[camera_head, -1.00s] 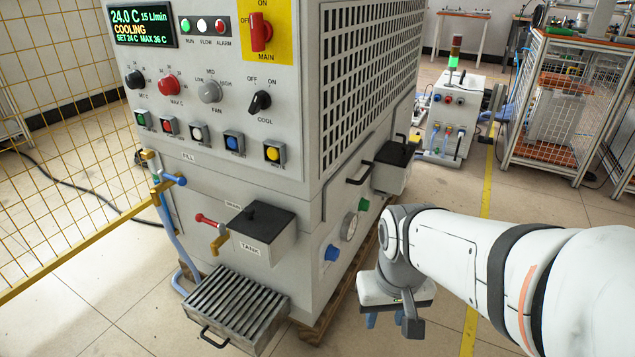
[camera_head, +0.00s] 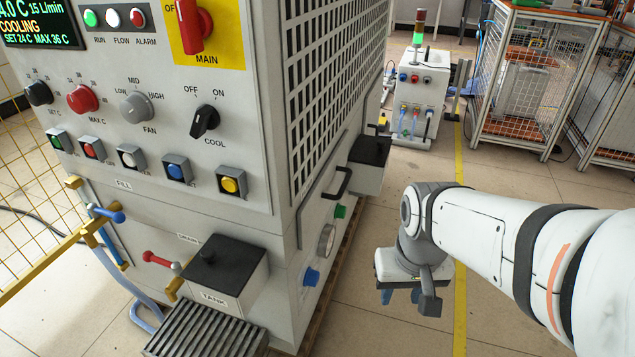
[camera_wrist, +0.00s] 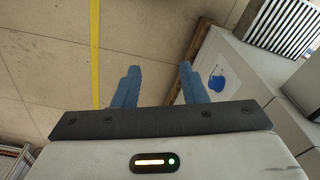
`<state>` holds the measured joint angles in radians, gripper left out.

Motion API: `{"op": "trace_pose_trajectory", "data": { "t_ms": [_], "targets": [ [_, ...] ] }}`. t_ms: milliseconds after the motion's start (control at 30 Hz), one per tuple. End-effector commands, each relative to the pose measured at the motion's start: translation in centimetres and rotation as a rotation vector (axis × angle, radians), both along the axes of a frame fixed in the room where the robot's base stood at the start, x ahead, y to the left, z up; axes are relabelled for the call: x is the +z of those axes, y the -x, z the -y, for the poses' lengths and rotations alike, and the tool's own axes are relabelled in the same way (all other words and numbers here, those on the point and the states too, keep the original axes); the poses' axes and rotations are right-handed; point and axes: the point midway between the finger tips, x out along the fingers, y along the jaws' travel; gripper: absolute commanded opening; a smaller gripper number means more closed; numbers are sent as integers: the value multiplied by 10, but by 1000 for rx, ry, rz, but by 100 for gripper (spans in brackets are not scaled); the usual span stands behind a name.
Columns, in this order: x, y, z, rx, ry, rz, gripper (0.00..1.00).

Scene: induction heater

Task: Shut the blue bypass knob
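The knob's turn position is too small to read.
A black-topped box (camera_head: 370,151) juts out farther back. The tank box (camera_head: 228,267) juts from the front.

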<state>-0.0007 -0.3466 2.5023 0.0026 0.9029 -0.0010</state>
Motion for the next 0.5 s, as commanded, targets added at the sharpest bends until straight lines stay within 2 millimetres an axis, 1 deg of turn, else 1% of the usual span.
{"op": "trace_pose_trajectory", "data": {
  "t_ms": [33,167,200,267,500],
  "targets": [
    [0,0,0,-2,-2,-4,43],
    [-5,-2,-4,-33,-36,-57,54],
    [-7,-3,0,-55,-59,-88,57],
    [-13,-5,-3,-94,-102,-149,62],
    [-40,-22,-35,-312,-347,-457,62]
  ]
}}
